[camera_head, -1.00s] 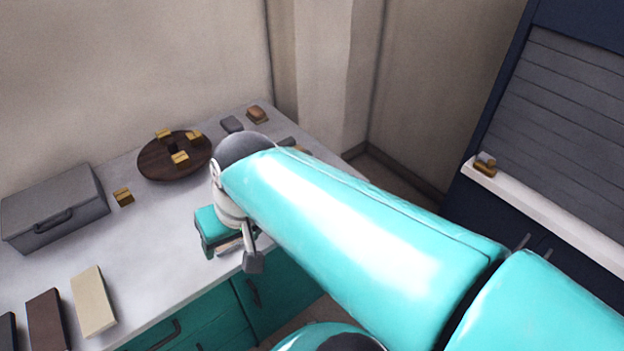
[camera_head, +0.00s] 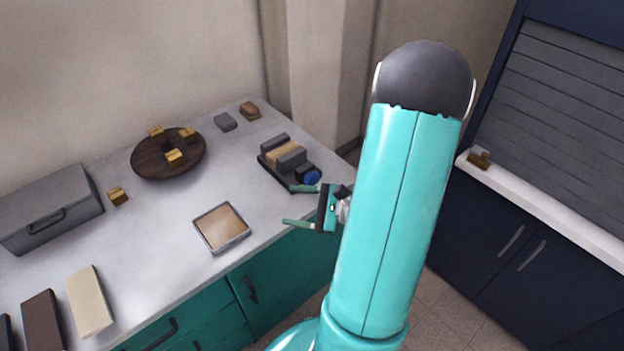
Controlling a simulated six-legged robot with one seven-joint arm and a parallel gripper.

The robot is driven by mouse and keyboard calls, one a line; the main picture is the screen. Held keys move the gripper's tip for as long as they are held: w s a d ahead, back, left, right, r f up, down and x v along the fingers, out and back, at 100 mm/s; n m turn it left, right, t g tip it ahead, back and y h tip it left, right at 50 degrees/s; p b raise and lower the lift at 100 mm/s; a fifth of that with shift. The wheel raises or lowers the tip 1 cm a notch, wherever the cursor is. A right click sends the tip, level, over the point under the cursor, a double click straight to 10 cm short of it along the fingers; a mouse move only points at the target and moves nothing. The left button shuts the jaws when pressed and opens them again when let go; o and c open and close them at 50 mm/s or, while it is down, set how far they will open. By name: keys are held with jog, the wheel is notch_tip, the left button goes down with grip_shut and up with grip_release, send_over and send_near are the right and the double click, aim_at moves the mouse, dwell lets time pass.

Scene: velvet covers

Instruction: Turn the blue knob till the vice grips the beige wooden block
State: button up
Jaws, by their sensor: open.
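The vice (camera_head: 291,163) stands at the right part of the grey counter, with dark grey jaws on a black base. The beige wooden block (camera_head: 281,150) sits between the jaws; I cannot tell whether both jaws touch it. The blue knob (camera_head: 312,177) is at the vice's near right end. My gripper (camera_head: 294,205) is open and empty, its two green fingers pointing left. It is just in front of the knob, and its far finger shows close to the knob; I cannot tell whether they touch.
A square tray (camera_head: 222,228) lies left of my gripper. A round dark board (camera_head: 150,163) with several brass pieces, a grey box (camera_head: 45,208) and flat slabs (camera_head: 90,300) lie farther left. A grey block (camera_head: 225,122) and a brown one (camera_head: 250,110) lie at the back.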

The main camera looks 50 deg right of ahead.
aim_at(315, 181)
jog(key=s+d+f+m+t+h, duration=0.2)
jog(key=s+d+f+m+h, duration=0.2)
jog(key=d+m+h, duration=0.15)
jog(key=s+d+f+m+t+h, duration=0.2)
jog(key=s+d+f+m+h, duration=0.15)
jog(key=d, duration=0.35)
jog(key=shift+m+h, duration=0.4)
jog(key=shift+m, duration=0.1)
jog(key=w, duration=0.9)
jog(key=w+d, duration=0.1)
jog(key=w, duration=0.4)
jog(key=shift+d+r, duration=0.1)
jog(key=shift+c, duration=0.5)
jog(key=c, duration=0.9)
jog(key=shift+m, duration=1.3)
jog(key=o, duration=1)
